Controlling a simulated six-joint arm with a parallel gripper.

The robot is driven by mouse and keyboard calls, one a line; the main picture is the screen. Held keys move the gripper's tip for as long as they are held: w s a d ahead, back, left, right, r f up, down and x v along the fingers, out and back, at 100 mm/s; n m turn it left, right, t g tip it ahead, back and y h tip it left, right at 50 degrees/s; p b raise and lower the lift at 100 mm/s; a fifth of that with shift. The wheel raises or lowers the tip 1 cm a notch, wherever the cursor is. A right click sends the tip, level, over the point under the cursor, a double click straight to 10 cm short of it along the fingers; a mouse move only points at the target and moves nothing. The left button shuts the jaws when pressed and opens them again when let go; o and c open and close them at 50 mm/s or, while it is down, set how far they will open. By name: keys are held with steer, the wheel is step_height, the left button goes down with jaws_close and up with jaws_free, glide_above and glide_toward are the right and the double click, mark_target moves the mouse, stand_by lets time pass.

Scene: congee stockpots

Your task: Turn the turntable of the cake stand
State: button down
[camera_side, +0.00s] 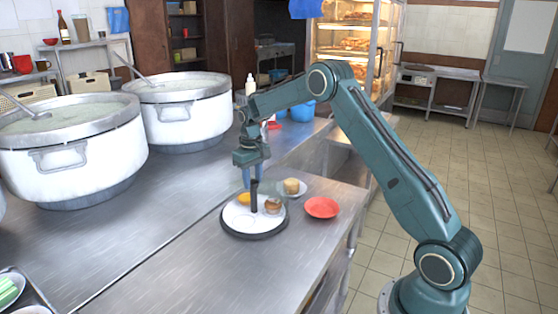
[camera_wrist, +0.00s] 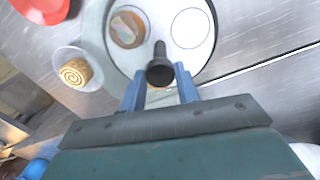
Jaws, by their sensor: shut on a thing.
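The cake stand's turntable (camera_side: 239,220) has a round white top on a black base and stands on the steel counter. A black post (camera_side: 254,200) rises from it; its dark knob shows in the wrist view (camera_wrist: 160,72). My gripper (camera_side: 253,184) points down over the turntable, its blue fingers on either side of the post's top, shut on it. A brown pastry (camera_side: 273,205) and a yellow item (camera_side: 244,198) sit on the top. In the wrist view the pastry (camera_wrist: 127,30) lies inside a drawn ring, beside an empty ring (camera_wrist: 191,28).
A small white saucer with a swirled bun (camera_side: 291,186) and a red plate (camera_side: 321,207) stand right of the turntable. Two large white stockpots (camera_side: 75,155) (camera_side: 190,114) with ladles stand at left. The counter left and in front of the turntable is clear.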

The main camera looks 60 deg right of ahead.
steer(key=shift+m, duration=0.8)
steer(key=shift+w+m, duration=0.1)
steer(key=shift+m, duration=2.3)
steer(key=c, duration=1)
jaws_free()
steer(key=shift+r, duration=0.1)
step_height(320, 180, up, 14)
steer(key=shift+f, duration=0.15)
